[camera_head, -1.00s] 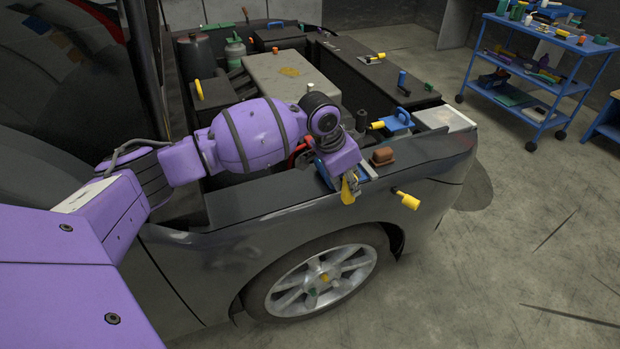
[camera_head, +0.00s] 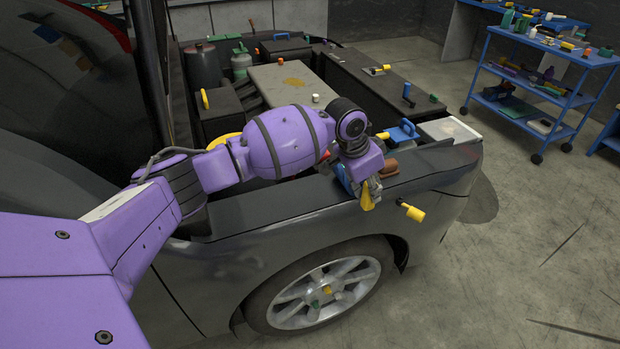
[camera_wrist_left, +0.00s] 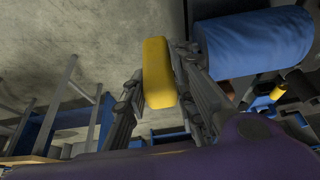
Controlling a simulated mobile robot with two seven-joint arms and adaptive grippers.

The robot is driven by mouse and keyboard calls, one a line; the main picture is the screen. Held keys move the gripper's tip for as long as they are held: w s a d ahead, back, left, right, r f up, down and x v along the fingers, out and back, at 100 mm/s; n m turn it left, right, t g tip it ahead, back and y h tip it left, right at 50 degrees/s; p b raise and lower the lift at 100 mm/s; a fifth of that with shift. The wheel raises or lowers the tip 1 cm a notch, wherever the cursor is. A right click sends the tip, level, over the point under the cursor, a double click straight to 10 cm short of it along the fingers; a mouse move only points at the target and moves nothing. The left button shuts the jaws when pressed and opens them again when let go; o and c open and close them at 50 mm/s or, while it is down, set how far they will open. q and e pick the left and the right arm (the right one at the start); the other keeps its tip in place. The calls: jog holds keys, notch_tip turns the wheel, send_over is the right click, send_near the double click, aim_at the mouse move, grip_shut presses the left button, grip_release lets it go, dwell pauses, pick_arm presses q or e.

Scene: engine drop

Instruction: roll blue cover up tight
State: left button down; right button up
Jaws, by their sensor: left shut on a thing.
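My left gripper (camera_head: 369,193) is above the outer edge of the car's fender, over the front wheel. It is shut on a yellow handle-like piece (camera_head: 367,201); in the left wrist view this yellow piece (camera_wrist_left: 158,72) stands between the fingers (camera_wrist_left: 158,95). A blue roll (camera_wrist_left: 255,40), apparently the cover, is just right of the fingers there. In the head view only a small blue part (camera_head: 341,178) shows beside the gripper; my wrist hides the rest. I cannot tell how tight the roll is. My right gripper is not in view.
A brown block (camera_head: 390,168) lies on the fender close right of the gripper. A blue-handled part (camera_head: 402,133) is in the engine bay. A blue cart (camera_head: 545,85) stands far right; the floor between is clear.

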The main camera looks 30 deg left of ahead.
pick_arm(q)
jog(key=shift+w+d, duration=0.55)
jog(key=c, duration=1.4)
grip_release()
jog(key=shift+o, duration=0.2)
jog(key=shift+r, duration=0.1)
